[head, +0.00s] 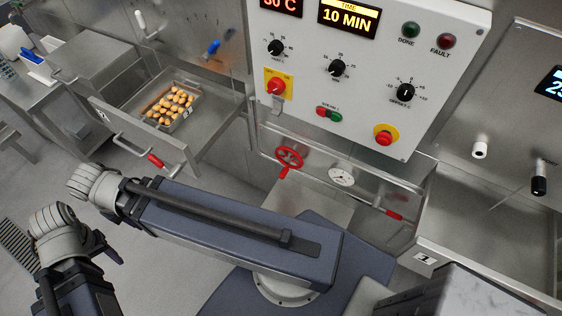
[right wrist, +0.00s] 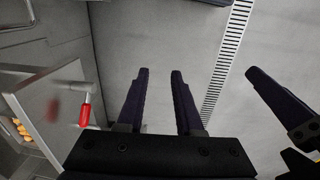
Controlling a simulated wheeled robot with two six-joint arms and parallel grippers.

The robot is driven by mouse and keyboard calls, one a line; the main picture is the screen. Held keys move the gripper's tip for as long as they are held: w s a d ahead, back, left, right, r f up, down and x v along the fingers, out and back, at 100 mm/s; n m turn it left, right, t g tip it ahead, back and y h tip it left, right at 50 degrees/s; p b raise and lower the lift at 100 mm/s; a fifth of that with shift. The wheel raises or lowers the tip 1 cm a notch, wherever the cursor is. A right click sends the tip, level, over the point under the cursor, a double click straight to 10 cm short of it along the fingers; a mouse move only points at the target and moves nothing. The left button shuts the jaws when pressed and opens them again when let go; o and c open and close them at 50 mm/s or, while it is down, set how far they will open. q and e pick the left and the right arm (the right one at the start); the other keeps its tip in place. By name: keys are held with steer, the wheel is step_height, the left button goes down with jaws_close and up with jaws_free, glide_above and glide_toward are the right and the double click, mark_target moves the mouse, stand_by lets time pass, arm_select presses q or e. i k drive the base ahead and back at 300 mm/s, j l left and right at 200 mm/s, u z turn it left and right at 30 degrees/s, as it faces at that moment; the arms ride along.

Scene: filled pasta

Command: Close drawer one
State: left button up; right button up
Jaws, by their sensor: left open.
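A steel drawer stands pulled out at the left in the head view; its front panel (head: 140,130) has a number plate too small to read surely. Its bar handle has a red grip (head: 155,161), which also shows in the right wrist view (right wrist: 85,110). A tray (head: 187,119) of filled pasta (head: 170,104) lies inside. A second drawer (head: 424,258) is open at the right. My right gripper (right wrist: 161,71) is open and empty, right of the red grip and apart from it. A dark finger of my left gripper (right wrist: 280,100) shows at the right edge; its other finger is hidden.
A control panel (head: 375,70) with knobs and buttons hangs above. A red valve wheel (head: 289,158) and a gauge (head: 341,177) sit between the drawers.

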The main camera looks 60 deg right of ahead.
mark_target(513, 244)
steer(key=i, duration=0.45)
steer(key=z, duration=4.7)
